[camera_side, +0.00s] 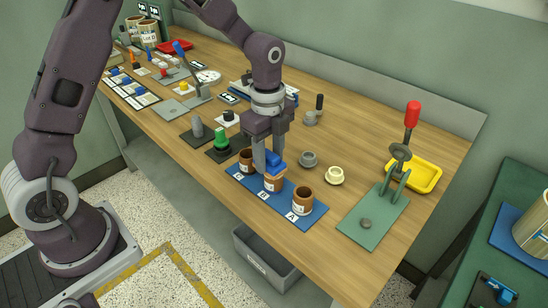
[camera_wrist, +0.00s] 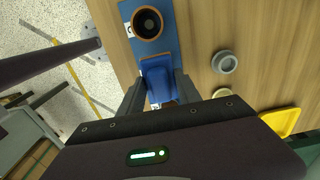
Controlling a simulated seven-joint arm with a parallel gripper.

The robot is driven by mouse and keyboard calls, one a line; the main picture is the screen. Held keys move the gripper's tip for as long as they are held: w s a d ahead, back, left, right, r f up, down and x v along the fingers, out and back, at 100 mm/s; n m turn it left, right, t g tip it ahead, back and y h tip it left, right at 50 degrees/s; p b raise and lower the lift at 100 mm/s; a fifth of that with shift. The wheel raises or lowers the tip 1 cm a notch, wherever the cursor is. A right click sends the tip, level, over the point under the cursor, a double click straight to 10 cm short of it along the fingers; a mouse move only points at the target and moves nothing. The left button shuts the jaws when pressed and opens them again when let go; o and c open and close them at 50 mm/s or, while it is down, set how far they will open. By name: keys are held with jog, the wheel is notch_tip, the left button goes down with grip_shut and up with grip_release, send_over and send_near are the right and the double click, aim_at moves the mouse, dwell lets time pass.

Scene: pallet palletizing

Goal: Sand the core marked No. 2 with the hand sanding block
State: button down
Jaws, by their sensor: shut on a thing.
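My gripper (camera_side: 268,166) is shut on a blue block (camera_side: 276,160), which I take to be the hand sanding block. The block also shows between the fingers in the wrist view (camera_wrist: 156,78). It is just above or touching the top of the middle brown pot-like piece (camera_side: 273,184) on a blue mat (camera_side: 236,176); I cannot tell which. Similar brown pieces stand to its left (camera_side: 246,158) and at the near right (camera_side: 302,200). One open-topped piece shows in the wrist view (camera_wrist: 147,23).
A grey ring-shaped part (camera_side: 308,159) and a cream part (camera_side: 334,175) stand right of the mat. Further right are a green base with a red-handled lever (camera_side: 411,115) and a yellow tray (camera_side: 428,176). A green knob (camera_side: 221,138) stands close on the left. A grey bin (camera_side: 264,262) is below the table's edge.

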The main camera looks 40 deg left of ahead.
jog(key=shift+d, duration=1.35)
jog(key=shift+a, duration=1.35)
jog(key=shift+d+f, duration=0.1)
jog(key=shift+d, duration=1.25)
jog(key=shift+a, duration=1.4)
jog(key=shift+d, duration=1.4)
jog(key=shift+a, duration=1.45)
jog(key=shift+r, duration=3.5)
